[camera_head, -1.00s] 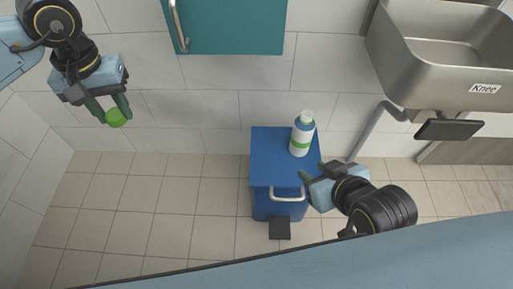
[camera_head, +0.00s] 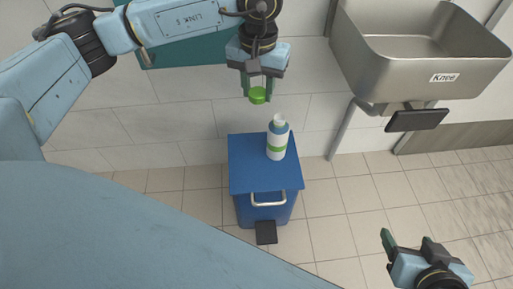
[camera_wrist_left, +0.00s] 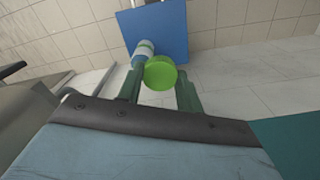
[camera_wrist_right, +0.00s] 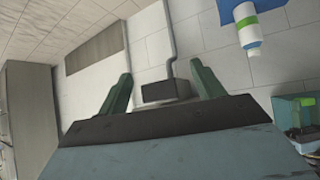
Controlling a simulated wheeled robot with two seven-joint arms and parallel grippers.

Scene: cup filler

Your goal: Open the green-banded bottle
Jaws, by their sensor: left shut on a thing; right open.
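The green-banded bottle (camera_head: 277,141), white with a blue shoulder and a pale top, stands upright on the blue bin (camera_head: 246,176). It also shows in the right wrist view (camera_wrist_right: 246,25) and, partly hidden, in the left wrist view (camera_wrist_left: 142,51). My left gripper (camera_head: 257,91) is shut on a round green cap (camera_wrist_left: 161,73). In the head picture it hangs just above and left of the bottle's top, apart from it. My right gripper (camera_head: 405,238) is open and empty at the lower right, away from the bottle.
A steel sink (camera_head: 415,66) labelled "Knee" is at the upper right, with a black knee panel (camera_head: 417,119) below it. A teal cabinet (camera_head: 190,54) is on the wall behind my left arm. The bin has a black pedal (camera_head: 266,232). The floor right of it is clear.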

